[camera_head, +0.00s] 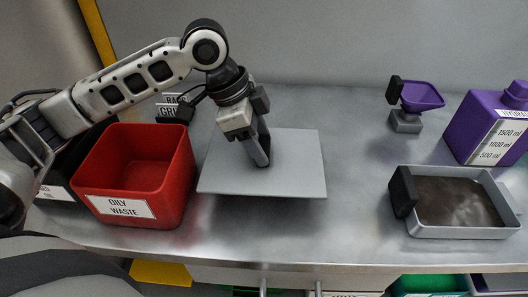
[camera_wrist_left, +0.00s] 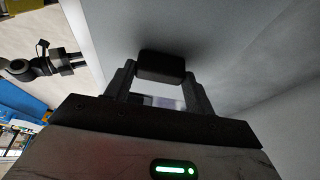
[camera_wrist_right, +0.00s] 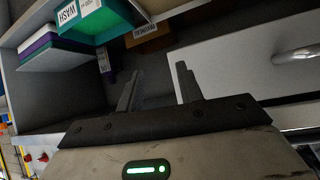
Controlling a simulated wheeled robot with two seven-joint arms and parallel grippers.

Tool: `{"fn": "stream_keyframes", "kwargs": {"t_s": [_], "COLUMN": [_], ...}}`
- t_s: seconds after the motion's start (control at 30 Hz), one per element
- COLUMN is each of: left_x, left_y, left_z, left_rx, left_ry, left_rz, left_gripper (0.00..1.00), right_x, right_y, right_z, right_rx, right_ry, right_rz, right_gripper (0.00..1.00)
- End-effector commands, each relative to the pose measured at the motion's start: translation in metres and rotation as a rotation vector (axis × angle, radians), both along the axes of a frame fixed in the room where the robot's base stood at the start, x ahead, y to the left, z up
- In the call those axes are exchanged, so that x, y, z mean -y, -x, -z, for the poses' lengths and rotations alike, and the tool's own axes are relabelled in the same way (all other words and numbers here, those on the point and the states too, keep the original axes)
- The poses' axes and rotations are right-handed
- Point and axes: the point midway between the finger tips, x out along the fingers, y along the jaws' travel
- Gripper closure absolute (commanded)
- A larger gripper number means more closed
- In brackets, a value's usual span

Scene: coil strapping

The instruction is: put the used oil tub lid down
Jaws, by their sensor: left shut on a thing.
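The used oil tub lid (camera_head: 290,165) is a flat grey square plate at the middle of the metal bench. My left gripper (camera_head: 262,160) points down at it and is shut on its black handle (camera_wrist_left: 162,66), which shows between the fingers in the left wrist view. The lid looks level; I cannot tell whether it touches the bench. A black tub (camera_head: 75,165) with a label, partly readable as "OIL", stands at the far left, partly hidden by my arm. My right gripper (camera_wrist_right: 157,82) is open and empty, facing shelves and a drawer below.
A red "OILY WASTE" bin (camera_head: 150,175) stands close left of the lid. A grey tray of dark liquid (camera_head: 415,231), a purple funnel (camera_head: 421,96) and a purple jug (camera_head: 480,130) are at the right. Bench between lid and tray is clear.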

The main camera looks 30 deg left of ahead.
Motion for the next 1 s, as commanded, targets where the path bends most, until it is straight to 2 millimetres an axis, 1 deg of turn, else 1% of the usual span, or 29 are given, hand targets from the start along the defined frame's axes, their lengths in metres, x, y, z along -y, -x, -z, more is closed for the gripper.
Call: {"fn": "stream_keyframes", "kwargs": {"t_s": [0.03, 0.07, 0.27, 0.37, 0.5, 0.53, 0.9, 0.93, 0.97, 1.0], "left_x": [0.0, -0.001, -0.002, -0.003, -0.003, -0.003, -0.003, -0.003, -0.003, -0.003], "left_y": [-0.005, -0.007, -0.015, -0.022, -0.02, -0.02, -0.02, -0.02, -0.02, -0.02], "left_z": [0.007, 0.01, 0.019, 0.029, 0.051, 0.054, 0.058, 0.059, 0.059, 0.059], "left_rx": [-0.003, -0.002, -0.001, -0.002, -0.004, -0.003, 0.0, -0.001, 0.0, 0.0], "left_ry": [0.0, 0.0, 0.002, 0.0, -0.001, -0.002, 0.0, -0.001, -0.001, -0.001], "left_rz": [0.0, -0.001, 0.001, 0.0, 0.0, 0.001, 0.001, 0.001, 0.001, 0.001], "left_gripper": [0.69, 0.69, 0.69, 0.69, 0.69, 0.69, 0.69, 0.43, 0.35, 0.24], "right_x": [0.0, 0.0, -0.001, -0.001, -0.001, -0.001, -0.001, -0.001, -0.001, -0.001], "right_y": [0.0, 0.0, -0.001, 0.0, 0.003, 0.003, 0.005, 0.005, 0.005, 0.004], "right_z": [0.001, 0.001, -0.001, 0.0, 0.001, 0.001, 0.0, 0.001, 0.001, 0.001], "right_rx": [0.0, -0.001, 0.002, 0.002, -0.004, -0.005, -0.009, -0.009, -0.008, -0.008], "right_ry": [-0.002, -0.002, -0.007, -0.008, -0.008, -0.008, -0.008, -0.008, -0.008, -0.007], "right_rz": [0.001, 0.002, 0.003, 0.004, 0.004, 0.004, 0.003, 0.003, 0.003, 0.003], "right_gripper": [0.64, 0.64, 0.64, 0.64, 0.64, 0.64, 0.64, 0.64, 0.64, 0.64]}}
